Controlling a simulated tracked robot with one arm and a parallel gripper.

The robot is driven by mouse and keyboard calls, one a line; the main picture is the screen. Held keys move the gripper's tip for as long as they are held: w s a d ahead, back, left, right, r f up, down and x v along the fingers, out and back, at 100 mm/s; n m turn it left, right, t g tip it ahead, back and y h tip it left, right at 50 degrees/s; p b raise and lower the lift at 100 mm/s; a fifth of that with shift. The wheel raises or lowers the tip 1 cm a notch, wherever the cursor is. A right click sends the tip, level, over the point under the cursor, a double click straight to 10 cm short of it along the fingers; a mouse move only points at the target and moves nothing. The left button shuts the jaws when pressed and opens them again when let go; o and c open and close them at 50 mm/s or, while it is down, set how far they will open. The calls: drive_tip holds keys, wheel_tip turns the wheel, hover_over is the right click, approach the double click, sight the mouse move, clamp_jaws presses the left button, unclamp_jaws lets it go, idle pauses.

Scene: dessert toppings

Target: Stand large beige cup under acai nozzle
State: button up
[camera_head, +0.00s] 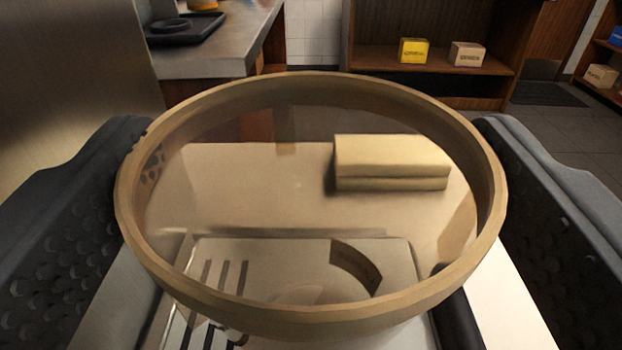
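The large beige cup (310,322) fills the middle of the view, seen from above at a slant. Its thick round rim is beige, and its body looks see-through. My gripper (311,128) has one dark, dimpled finger on each side of the cup, and both fingers meet the rim at its left and right. The cup looks held between them. A pale tray with slots (232,275) shows through and below the cup; the gap between them cannot be judged. The acai nozzle is not in view.
A beige block (392,160) shows through the cup on the counter. A metal wall stands close at the left. Behind it a steel counter (205,60) bears a black tray (185,30). A wooden shelf (440,68) at the back holds a yellow box (413,50) and a tan box (467,54).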

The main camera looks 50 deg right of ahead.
drive_tip(key=shift+o, duration=1.3)
drive_tip(key=shift+r, duration=0.1)
drive_tip(key=shift+s+a, duration=0.15)
drive_tip(key=shift+a, duration=0.1)
drive_tip(key=p+v, duration=0.2)
drive_tip(key=v, duration=0.9)
drive_tip(key=shift+s+a, duration=0.15)
drive_tip(key=shift+a, duration=0.05)
